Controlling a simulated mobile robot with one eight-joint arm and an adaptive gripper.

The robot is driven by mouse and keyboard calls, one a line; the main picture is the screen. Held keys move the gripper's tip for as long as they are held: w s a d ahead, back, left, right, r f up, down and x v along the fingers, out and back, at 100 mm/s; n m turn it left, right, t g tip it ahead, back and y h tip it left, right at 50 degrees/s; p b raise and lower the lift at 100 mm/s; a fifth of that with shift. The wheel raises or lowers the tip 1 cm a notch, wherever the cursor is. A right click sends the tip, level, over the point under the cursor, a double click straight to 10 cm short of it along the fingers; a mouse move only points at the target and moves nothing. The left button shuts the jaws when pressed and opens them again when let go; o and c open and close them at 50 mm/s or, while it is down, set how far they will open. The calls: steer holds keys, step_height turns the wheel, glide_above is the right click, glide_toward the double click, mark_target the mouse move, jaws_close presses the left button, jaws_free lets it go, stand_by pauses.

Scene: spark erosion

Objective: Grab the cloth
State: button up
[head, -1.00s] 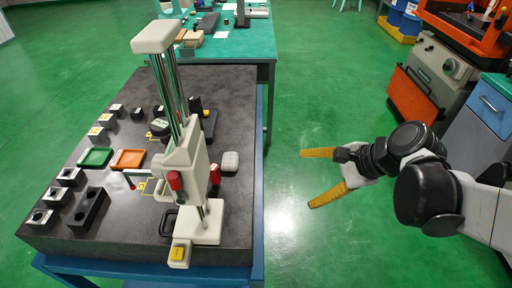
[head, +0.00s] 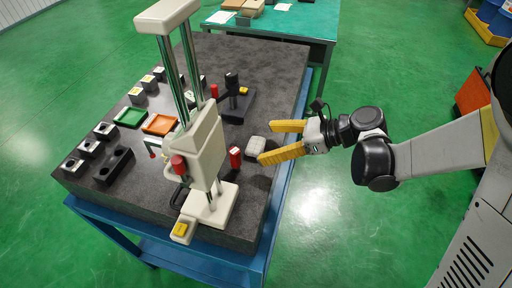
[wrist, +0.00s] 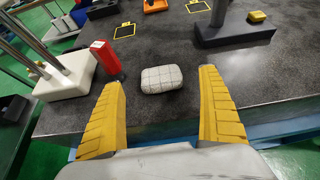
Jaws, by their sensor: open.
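The cloth looks like a small grey-white folded pad with a grid pattern (head: 255,146), lying on the dark stone table near its right edge. In the wrist view the cloth (wrist: 163,79) lies ahead of and between the fingertips. My gripper (head: 272,142) has two yellow ribbed fingers, spread apart and empty. Its tips are just right of the cloth at the table's edge. In the wrist view my gripper (wrist: 160,88) shows nothing between its fingers, and the cloth looks clear of both.
A red cylinder (wrist: 106,59) stands left of the cloth. A height gauge with a white base (head: 212,206) stands nearer on the table (head: 250,215). A black stand (wrist: 232,33) is to the right in the wrist view. Green and orange trays (head: 159,124) lie farther left.

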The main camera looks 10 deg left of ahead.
mark_target(260, 144)
steer(key=b+x, duration=0.1)
steer(key=x, duration=0.3)
steer(key=shift+a+f+b, duration=0.15)
steer(key=shift+f+b, duration=0.15)
steer(key=shift+b, duration=0.05)
steer(key=shift+r, duration=0.1)
steer(key=shift+c, duration=0.3)
steer(key=c, duration=1.1)
